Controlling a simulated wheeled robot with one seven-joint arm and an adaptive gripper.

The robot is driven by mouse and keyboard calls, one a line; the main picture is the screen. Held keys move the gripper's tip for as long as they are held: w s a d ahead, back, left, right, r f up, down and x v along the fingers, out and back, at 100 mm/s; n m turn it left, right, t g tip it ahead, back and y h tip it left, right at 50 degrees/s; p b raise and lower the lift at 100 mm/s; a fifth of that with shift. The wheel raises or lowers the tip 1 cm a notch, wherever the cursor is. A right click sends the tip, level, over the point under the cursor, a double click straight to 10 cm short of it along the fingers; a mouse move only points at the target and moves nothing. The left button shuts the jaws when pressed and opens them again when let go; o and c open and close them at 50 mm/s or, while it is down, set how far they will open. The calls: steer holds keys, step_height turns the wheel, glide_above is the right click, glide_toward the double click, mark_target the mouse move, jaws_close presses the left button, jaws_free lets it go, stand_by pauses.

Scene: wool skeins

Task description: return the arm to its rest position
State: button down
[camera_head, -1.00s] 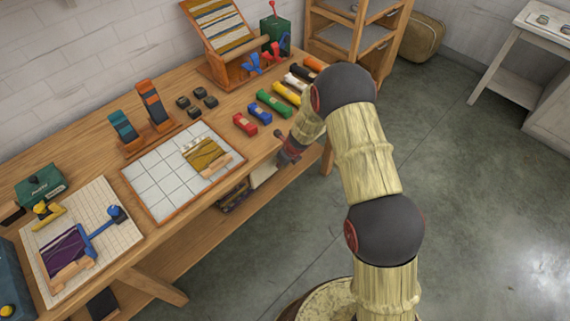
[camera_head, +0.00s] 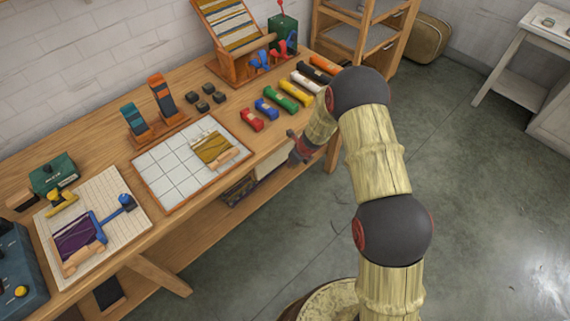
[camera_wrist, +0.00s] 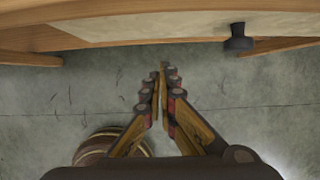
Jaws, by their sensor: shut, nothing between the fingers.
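My gripper (camera_wrist: 161,72) shows in the wrist view with its two fingers closed together and nothing between them. Below it in that view is the grey floor, with the edge of the wooden workbench (camera_wrist: 120,14) across the top. In the head view my gripper (camera_head: 294,157) hangs just off the front edge of the workbench (camera_head: 178,248), partly hidden behind my bent arm. I cannot make out the fingertips clearly there.
Several coloured wool skeins, such as the red one (camera_head: 251,120) and the green one (camera_head: 281,99), lie near the bench's front edge close to my arm. A white tiled board (camera_head: 168,177) holds a woven piece (camera_head: 211,149). A wooden shelf unit (camera_head: 357,30) stands behind.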

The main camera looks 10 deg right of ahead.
steer(key=p+v, duration=0.3)
steer(key=v, duration=0.6)
steer(key=shift+w+r, duration=0.25)
steer(key=shift+r, duration=0.1)
steer(key=s+a+n+g, duration=0.2)
steer(key=s+n, duration=0.6)
steer(key=n, duration=0.1)
steer(key=s+r+n+g, duration=0.2)
steer(key=s+r+n, duration=0.4)
steer(key=r+n, duration=0.1)
steer(key=s+d+r+n+t+h, duration=0.1)
steer(key=s+d+r+n+t, duration=0.1)
steer(key=s+r+n, duration=0.2)
steer(key=s+d+r+n+t, duration=0.2)
steer(key=s+r, duration=0.9)
steer(key=r, duration=0.6)
steer(key=s+d+r+n+t+h, duration=0.1)
steer(key=s+d+r+n+t, duration=0.1)
steer(key=s+r+n, duration=0.4)
step_height(320, 180, up, 6)
steer(key=shift+s+d+f+n+h, duration=0.2)
steer(key=shift+s+d+n+h, duration=0.15)
steer(key=shift+s+d, duration=0.35)
